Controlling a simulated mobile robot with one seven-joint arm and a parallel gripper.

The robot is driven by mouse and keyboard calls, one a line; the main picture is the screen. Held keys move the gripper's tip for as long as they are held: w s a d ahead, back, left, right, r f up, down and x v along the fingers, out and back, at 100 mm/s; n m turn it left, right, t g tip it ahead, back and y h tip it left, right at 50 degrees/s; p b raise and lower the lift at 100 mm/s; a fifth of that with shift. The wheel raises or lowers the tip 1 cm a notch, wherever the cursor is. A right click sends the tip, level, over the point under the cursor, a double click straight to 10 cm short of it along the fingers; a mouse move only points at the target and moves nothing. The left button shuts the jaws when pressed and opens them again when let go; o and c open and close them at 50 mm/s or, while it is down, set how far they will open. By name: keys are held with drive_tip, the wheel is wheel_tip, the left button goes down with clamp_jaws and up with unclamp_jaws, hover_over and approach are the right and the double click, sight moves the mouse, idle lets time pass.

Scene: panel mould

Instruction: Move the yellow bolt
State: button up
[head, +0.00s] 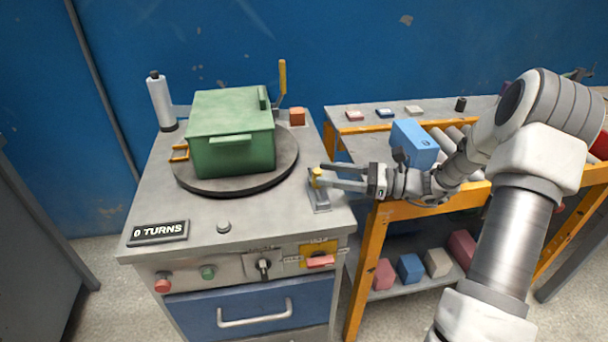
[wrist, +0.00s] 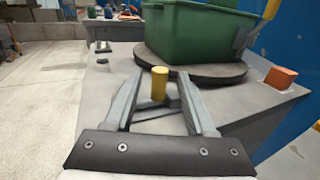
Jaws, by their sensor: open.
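The yellow bolt (head: 316,174) stands at the right edge of the grey machine top, on a small grey metal bracket (head: 319,201). In the wrist view the yellow bolt (wrist: 159,84) is a short upright cylinder, seen between the far ends of my two fingers. My gripper (head: 318,177) reaches in from the right, level with the bolt. In the wrist view my gripper (wrist: 162,88) is open, with one finger on each side of the bolt. I cannot tell whether either finger touches it.
A green lidded box (head: 232,150) sits on a dark round turntable (head: 200,187). An orange block (head: 297,116) and a yellow upright lever (head: 283,78) stand behind. A "0 TURNS" sign (head: 158,232) lies front left. An orange-framed bench (head: 372,230) with a blue box (head: 413,143) stands right.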

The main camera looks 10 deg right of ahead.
drive_tip(key=b+x, duration=0.1)
drive_tip(key=x, duration=0.5)
drive_tip(key=shift+a, duration=0.1)
drive_tip(key=shift+c, duration=0.2)
clamp_jaws()
